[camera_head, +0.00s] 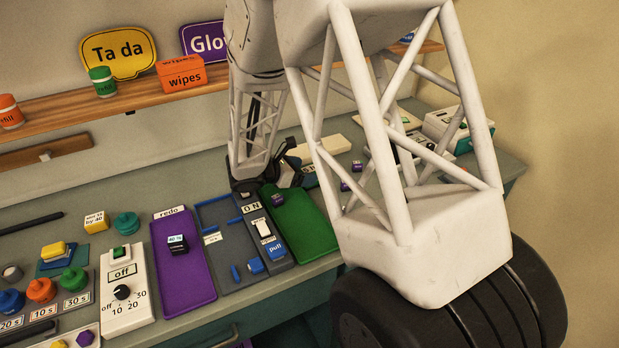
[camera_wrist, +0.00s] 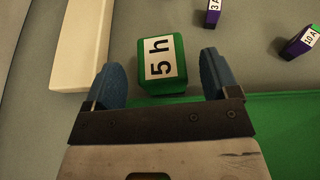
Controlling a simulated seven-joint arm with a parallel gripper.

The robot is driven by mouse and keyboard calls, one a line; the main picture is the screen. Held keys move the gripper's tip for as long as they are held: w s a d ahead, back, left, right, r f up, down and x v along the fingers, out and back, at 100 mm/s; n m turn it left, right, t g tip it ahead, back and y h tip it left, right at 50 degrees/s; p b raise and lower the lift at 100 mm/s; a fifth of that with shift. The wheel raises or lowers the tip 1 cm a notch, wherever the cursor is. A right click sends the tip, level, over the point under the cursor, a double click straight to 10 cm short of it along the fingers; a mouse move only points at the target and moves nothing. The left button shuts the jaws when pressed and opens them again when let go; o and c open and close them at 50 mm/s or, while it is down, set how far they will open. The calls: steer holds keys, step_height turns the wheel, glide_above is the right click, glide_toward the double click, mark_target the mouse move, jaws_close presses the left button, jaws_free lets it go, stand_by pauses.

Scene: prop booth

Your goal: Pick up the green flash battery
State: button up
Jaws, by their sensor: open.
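The green battery (camera_wrist: 161,64) is a green block with a white label reading "5 h", seen in the wrist view. It lies on the grey bench top just beyond the edge of a green tray. My gripper (camera_wrist: 160,66) is open, with one blue finger on each side of the block. The block's near end lies between the fingers, and I see narrow gaps on both sides. I cannot tell the height of the fingers over the bench. In the head view my gripper (camera_head: 288,174) is low over the bench, and I cannot make out the block there.
A cream bar (camera_wrist: 82,42) lies close left of the left finger. Two purple blocks, "3 A" (camera_wrist: 213,13) and "10 A" (camera_wrist: 302,42), lie farther right. The green tray (camera_head: 308,222) is on the near side. A purple tray (camera_head: 183,270) and a switch panel (camera_head: 262,228) stand left.

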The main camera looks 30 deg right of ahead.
mark_target(311, 168)
steer(key=shift+x, duration=1.7)
steer(key=shift+s, duration=0.1)
steer(key=shift+c, duration=0.5)
steer(key=c, duration=1.1)
steer(key=shift+r, duration=0.15)
steer(key=shift+r, duration=0.65)
steer(key=shift+s+a+r, duration=0.1)
steer(key=shift+s+r, duration=0.1)
steer(key=shift+r, duration=0.35)
steer(key=shift+s+a+r, duration=0.1)
steer(key=shift+s+r, duration=0.15)
steer(key=shift+r, duration=0.25)
steer(key=s+a, duration=0.1)
steer(key=s, duration=0.3)
steer(key=s+a+r, duration=0.1)
steer(key=s, duration=0.4)
steer(key=s+a, duration=0.2)
steer(key=s, duration=0.3)
steer(key=shift+s+r, duration=0.2)
steer(key=shift+s, duration=0.05)
